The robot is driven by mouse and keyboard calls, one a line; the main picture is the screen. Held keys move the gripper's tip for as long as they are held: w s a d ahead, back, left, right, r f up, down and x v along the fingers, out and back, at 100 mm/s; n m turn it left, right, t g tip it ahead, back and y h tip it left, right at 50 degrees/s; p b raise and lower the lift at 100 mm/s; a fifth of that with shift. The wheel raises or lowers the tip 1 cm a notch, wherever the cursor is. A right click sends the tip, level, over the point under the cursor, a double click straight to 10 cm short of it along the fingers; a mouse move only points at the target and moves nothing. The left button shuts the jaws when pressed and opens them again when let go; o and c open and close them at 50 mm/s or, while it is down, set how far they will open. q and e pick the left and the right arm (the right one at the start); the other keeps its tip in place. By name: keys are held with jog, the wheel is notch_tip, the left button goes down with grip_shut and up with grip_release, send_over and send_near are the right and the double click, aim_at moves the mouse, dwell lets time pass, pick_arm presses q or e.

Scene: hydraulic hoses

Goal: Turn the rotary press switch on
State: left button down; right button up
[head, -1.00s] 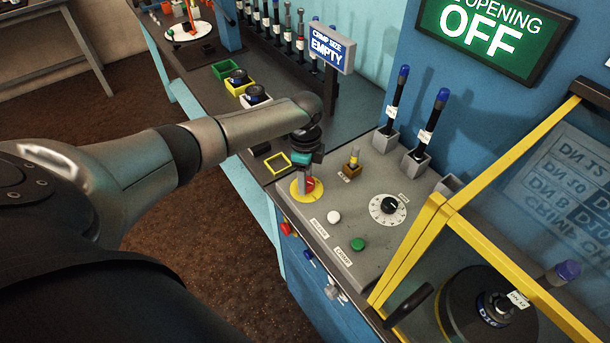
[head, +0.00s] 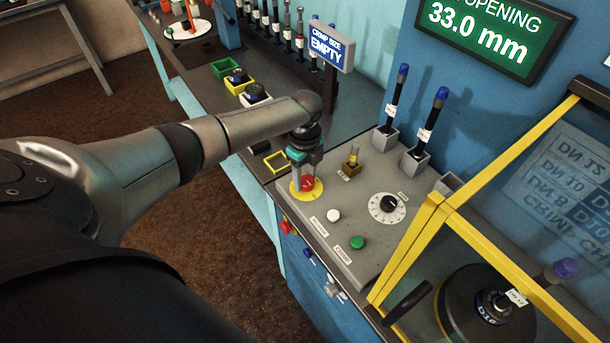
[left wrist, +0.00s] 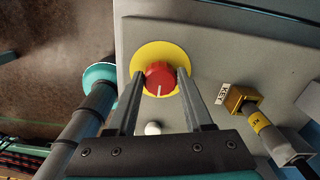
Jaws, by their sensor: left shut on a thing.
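The rotary press switch is a red knob (left wrist: 160,78) on a round yellow plate (left wrist: 179,55), at the left end of the grey control panel. In the head view the red knob (head: 308,183) shows just under my left gripper (head: 302,180), with its yellow plate around it. In the left wrist view the two fingers of my left gripper (left wrist: 160,80) sit on either side of the knob and are shut on it. A white line on the knob points toward the bottom of that view. The display (head: 478,35) above the press reads 33.0 mm. My right gripper is not in view.
Right of the switch are a white button (head: 333,215), a green button (head: 357,242), a numbered dial (head: 388,207) and a key switch (head: 351,165). A yellow-framed guard (head: 412,250) stands at the right. Blue-capped tools (head: 429,125) stand behind.

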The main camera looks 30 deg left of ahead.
aim_at(305, 179)
pick_arm(q)
jog(key=shift+c, duration=1.5)
grip_release()
jog(key=shift+r, duration=0.1)
notch_tip(305, 179, up, 15)
jog(key=shift+p, duration=0.45)
